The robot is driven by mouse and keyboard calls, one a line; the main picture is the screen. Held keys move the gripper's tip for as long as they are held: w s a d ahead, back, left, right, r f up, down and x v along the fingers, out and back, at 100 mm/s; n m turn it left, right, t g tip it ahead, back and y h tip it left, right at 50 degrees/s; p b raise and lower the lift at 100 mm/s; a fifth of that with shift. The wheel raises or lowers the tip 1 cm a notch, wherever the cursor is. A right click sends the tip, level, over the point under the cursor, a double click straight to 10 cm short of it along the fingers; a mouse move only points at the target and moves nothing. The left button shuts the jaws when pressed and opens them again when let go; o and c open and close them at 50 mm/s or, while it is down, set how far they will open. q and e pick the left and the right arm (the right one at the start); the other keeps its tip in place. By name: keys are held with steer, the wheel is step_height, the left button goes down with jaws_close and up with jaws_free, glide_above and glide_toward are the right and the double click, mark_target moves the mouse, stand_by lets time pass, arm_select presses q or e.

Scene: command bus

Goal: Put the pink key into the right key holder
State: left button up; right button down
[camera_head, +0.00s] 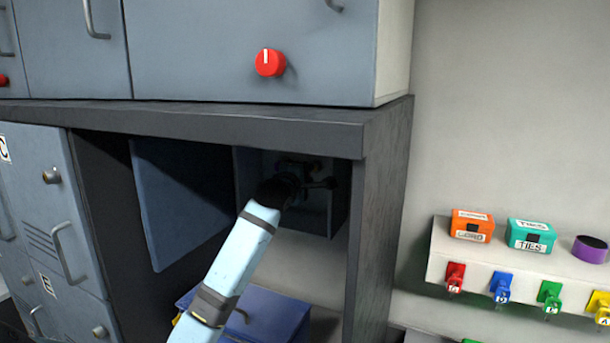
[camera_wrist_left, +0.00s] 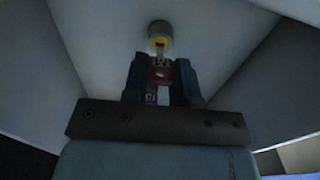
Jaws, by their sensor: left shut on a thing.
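My left gripper (camera_head: 315,182) reaches into the dark open compartment under the grey cabinet. In the left wrist view my left gripper (camera_wrist_left: 160,70) is shut on a key (camera_wrist_left: 160,75) with a dark reddish head. I cannot tell in this dim light whether it is the pink one. Its shaft points at a round lock (camera_wrist_left: 159,42) with a yellow centre, and the tip is at or close to the lock. A white wall rack (camera_head: 480,268) at the right bears a red key (camera_head: 455,277), a blue key (camera_head: 501,287), a green key (camera_head: 549,296) and a yellow key (camera_head: 600,307) along its front.
An orange box (camera_head: 472,226), a teal box (camera_head: 530,235) and a purple roll (camera_head: 590,249) stand on the rack. A grey door panel (camera_head: 175,205) hangs open at the left of the compartment. A blue box (camera_head: 270,310) lies below my arm. A dark side panel (camera_head: 375,225) separates compartment and rack.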

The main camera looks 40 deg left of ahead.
arm_select(q)
steer(key=shift+w+a+p, duration=0.15)
steer(key=shift+w+p, duration=0.2)
steer(key=shift+w, duration=0.2)
stand_by(1.0)
steer(key=shift+p, duration=0.3)
stand_by(0.4)
steer(key=shift+w+a, duration=0.15)
steer(key=shift+w, duration=0.35)
stand_by(0.5)
steer(key=o, duration=0.9)
steer(key=shift+s+p, duration=0.3)
steer(key=shift+s, duration=0.05)
steer(key=shift+s+d, duration=0.25)
steer(key=shift+s, duration=0.05)
steer(key=shift+p+v, duration=0.3)
steer(key=shift+v, duration=0.5)
